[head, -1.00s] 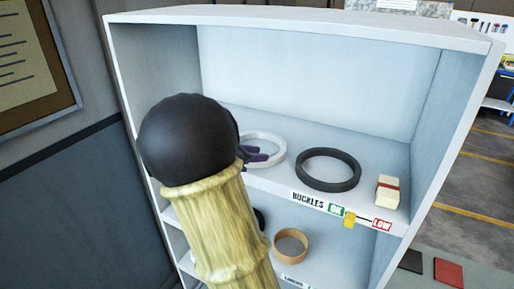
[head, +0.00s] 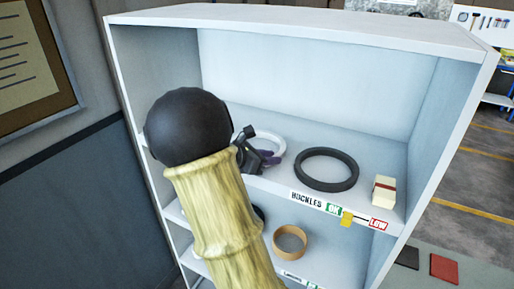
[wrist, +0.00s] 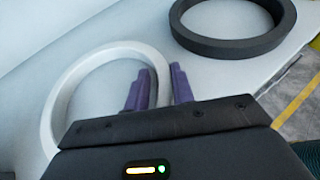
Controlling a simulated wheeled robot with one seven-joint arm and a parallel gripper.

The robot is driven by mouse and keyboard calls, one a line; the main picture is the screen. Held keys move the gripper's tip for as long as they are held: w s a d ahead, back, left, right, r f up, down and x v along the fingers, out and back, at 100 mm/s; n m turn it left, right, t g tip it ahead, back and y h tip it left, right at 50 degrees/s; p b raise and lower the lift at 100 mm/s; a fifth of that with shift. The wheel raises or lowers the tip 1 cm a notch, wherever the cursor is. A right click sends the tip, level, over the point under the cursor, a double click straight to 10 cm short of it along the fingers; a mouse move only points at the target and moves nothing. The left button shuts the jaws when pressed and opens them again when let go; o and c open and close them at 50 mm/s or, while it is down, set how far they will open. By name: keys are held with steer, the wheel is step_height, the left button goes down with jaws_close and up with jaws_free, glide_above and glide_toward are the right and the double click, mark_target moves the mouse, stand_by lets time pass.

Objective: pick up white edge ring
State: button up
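The white edge ring (head: 271,141) lies on the upper shelf, left of a black ring, partly hidden behind my gripper in the head view. In the wrist view the white ring (wrist: 68,92) lies to the left, with its right-hand band between my two purple fingers. My gripper (wrist: 160,80) is at that band, and it also shows at the ring's front right in the head view (head: 267,158). The fingers stand a small way apart. I cannot tell whether they touch the band or are clear of it. The ring appears to rest on the shelf.
The black ring (head: 327,169) lies close to the right on the same shelf, with a cream block (head: 384,191) beyond it. A tan ring (head: 290,243) is on the shelf below. The cabinet's left side wall (head: 150,110) stands close to my arm.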

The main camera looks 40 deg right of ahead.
jaws_close()
steer(key=shift+w+r+b, duration=0.1)
steer(key=shift+r+b, duration=0.25)
steer(key=shift+r, duration=0.15)
step_height(320, 180, up, 2)
steer(key=shift+r+b, duration=0.1)
steer(key=shift+b, duration=0.45)
steer(key=w+a+b, duration=0.2)
steer(key=a+b, duration=0.3)
steer(key=a, duration=1.3)
steer(key=shift+r, duration=0.2)
steer(key=shift+w+d, duration=0.1)
